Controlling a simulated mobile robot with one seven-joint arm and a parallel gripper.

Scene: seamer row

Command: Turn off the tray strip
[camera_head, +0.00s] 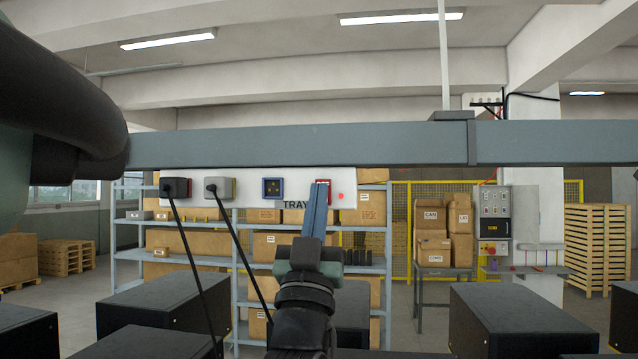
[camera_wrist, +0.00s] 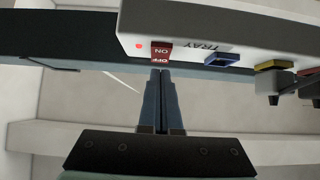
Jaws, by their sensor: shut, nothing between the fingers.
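The white power strip labelled TRAY (camera_head: 258,184) hangs from a grey beam. It also shows in the wrist view (camera_wrist: 265,27), with its label upside down. Its red rocker switch (camera_wrist: 161,51), marked ON and OFF, sits near one end; in the head view the switch (camera_head: 323,183) is partly hidden by my fingers. A small red light (camera_wrist: 138,45) beside it glows. My gripper (camera_wrist: 160,73) is shut and empty, fingertips at the switch's lower edge in the wrist picture. I cannot tell whether they touch it. In the head view my gripper (camera_head: 320,187) points up at the strip.
Two plugs, a black one (camera_head: 176,187) and a grey one (camera_head: 217,187), sit in the strip with cables hanging down. A blue socket (camera_head: 272,188) is empty. The grey beam (camera_head: 300,145) crosses above. Black boxes (camera_head: 165,303) stand below, and shelves with cartons behind.

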